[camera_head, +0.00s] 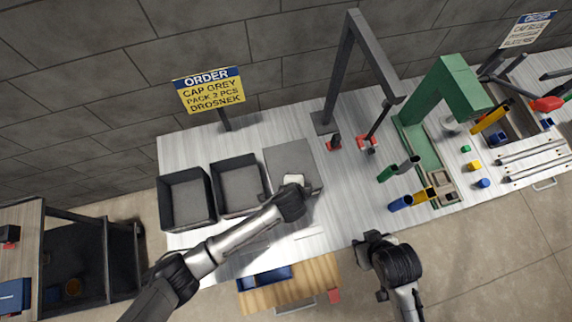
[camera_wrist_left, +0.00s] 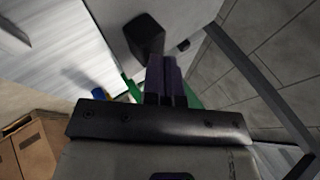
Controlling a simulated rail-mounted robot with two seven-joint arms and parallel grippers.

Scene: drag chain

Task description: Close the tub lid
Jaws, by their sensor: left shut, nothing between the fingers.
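A grey tub (camera_head: 280,157) with a flat grey top, which looks like its lid lying level, stands third in a row on the light worktop. I cannot tell whether the lid is fully seated. My left gripper (camera_head: 294,181) is at the front part of this top and hides some of it; contact is unclear. In the left wrist view its dark fingers (camera_wrist_left: 166,80) are together and empty, with a grey surface and a dark block (camera_wrist_left: 145,35) beyond them. My right gripper (camera_head: 369,267) is off the front edge of the worktop, its fingers hard to make out.
Two open grey bins (camera_head: 187,172) (camera_head: 238,160) stand left of the tub. A grey gantry frame (camera_head: 335,80) rises behind right. A green press (camera_head: 440,90) and coloured parts fill the right. A wooden drawer unit (camera_head: 325,272) is in front.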

